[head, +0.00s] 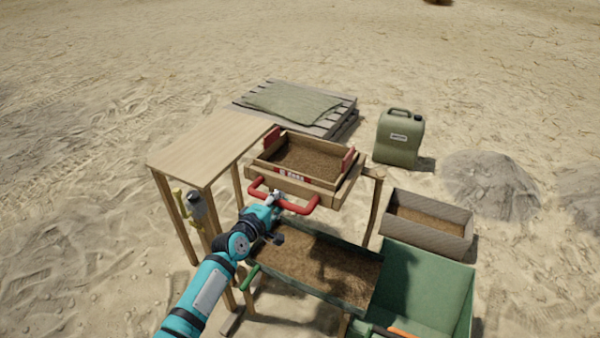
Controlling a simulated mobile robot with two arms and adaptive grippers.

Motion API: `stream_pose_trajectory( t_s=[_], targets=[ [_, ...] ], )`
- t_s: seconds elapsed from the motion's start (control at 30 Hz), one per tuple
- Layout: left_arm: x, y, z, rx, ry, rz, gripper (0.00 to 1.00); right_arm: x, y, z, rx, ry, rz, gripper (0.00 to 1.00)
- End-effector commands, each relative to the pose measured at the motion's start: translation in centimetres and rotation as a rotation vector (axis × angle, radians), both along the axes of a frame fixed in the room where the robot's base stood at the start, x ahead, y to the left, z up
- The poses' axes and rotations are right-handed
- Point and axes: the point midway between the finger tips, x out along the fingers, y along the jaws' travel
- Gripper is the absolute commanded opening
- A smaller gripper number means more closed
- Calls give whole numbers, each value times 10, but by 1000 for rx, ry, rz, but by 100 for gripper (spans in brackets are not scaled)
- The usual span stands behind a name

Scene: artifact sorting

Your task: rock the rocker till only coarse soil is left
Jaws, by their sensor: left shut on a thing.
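The rocker (343,192) is a wooden sieve box on a wooden frame, with red parts on its sides and a red handle bar (300,207) at its front. Brown soil (312,160) covers its floor; I cannot tell how coarse it is. My left gripper (276,200) is shut on the red handle near its middle, and the arm comes in from the lower left. A tray (372,290) with brown soil in it sits below and in front of the rocker. My right gripper is not in view.
A wooden table (205,145) stands left of the rocker. A pallet with a folded cloth (290,102) lies behind. A green jerrycan (399,138), a box of soil (430,240) and a green bin (440,290) stand to the right. Open sand lies left.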

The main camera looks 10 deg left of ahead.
Motion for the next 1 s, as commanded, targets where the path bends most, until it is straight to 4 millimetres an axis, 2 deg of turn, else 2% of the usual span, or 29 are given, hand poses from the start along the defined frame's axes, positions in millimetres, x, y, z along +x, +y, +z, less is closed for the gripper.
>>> stream_pose_trajectory(
  t_s=[0.03,0.13,1.0],
  targets=[
    [-7,1,-10,6,22,-4,0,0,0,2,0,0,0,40],
    [-12,3,-12,7,24,-5,0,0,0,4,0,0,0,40],
    [-54,16,-11,6,23,-7,0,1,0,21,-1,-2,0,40]
  ],
)
